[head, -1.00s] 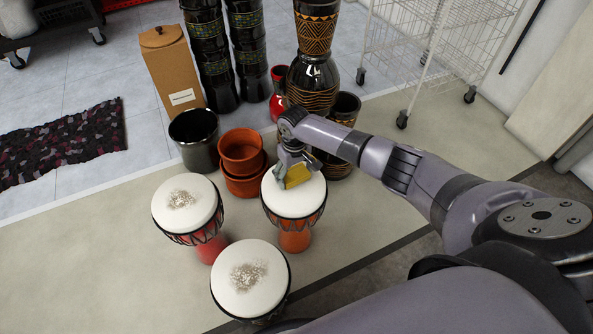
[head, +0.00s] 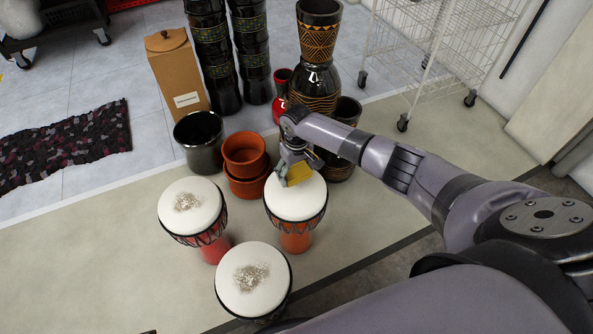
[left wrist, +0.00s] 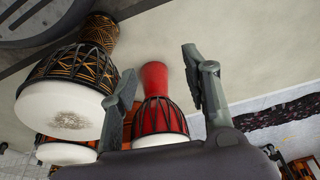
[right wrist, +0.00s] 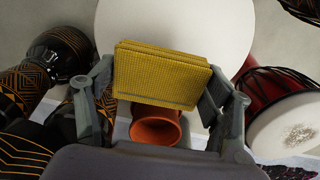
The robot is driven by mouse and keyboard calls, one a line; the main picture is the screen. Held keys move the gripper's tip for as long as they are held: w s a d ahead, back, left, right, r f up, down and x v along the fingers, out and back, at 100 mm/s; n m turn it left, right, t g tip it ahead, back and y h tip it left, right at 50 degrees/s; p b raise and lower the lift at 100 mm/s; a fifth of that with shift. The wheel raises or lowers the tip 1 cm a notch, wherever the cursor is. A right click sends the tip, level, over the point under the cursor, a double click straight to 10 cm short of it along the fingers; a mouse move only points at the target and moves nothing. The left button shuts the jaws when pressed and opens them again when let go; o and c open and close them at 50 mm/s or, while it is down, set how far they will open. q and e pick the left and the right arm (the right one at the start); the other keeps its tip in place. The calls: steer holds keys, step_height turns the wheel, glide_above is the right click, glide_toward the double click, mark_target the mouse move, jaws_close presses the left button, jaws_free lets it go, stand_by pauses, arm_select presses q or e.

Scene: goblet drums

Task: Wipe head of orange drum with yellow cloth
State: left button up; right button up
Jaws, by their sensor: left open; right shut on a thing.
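The orange drum (head: 295,241) stands upright with its white head (head: 296,206) facing up. The visible part of that head looks clean. In the right wrist view the cloth (right wrist: 160,75) sits between the fingers, against the white head (right wrist: 180,20); contact is hard to tell. The gripper hides part of the head. My left gripper (left wrist: 159,65) is open and empty in the left wrist view, with a red drum (left wrist: 155,95) beyond its fingers.
A red drum (head: 193,207) and a front drum (head: 253,282) have grey smudges on their heads. Stacked terracotta pots (head: 244,153), a dark pot (head: 198,140) and a patterned vase (head: 315,75) stand behind. A wire cart (head: 432,50) is at back right.

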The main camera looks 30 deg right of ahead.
steer(key=shift+r+p, duration=0.45)
steer(key=shift+r, duration=0.1)
arm_select(q)
step_height(320, 180, down, 9)
steer(key=s+p, duration=0.1)
steer(key=shift+s+f+p, duration=0.2)
steer(key=shift+s+p, duration=0.1)
steer(key=shift+s, duration=0.1)
arm_select(e)
steer(key=shift+r, duration=0.7)
step_height(320, 180, up, 2)
steer(key=shift+r+p, duration=0.1)
steer(key=shift+p, duration=1.05)
arm_select(q)
steer(key=s+a+f+g, duration=0.1)
steer(key=s+f, duration=0.5)
steer(key=f, duration=0.2)
steer(key=shift+s+f+p, duration=0.25)
steer(key=shift+p, duration=0.2)
arm_select(e)
steer(key=shift+r, duration=0.4)
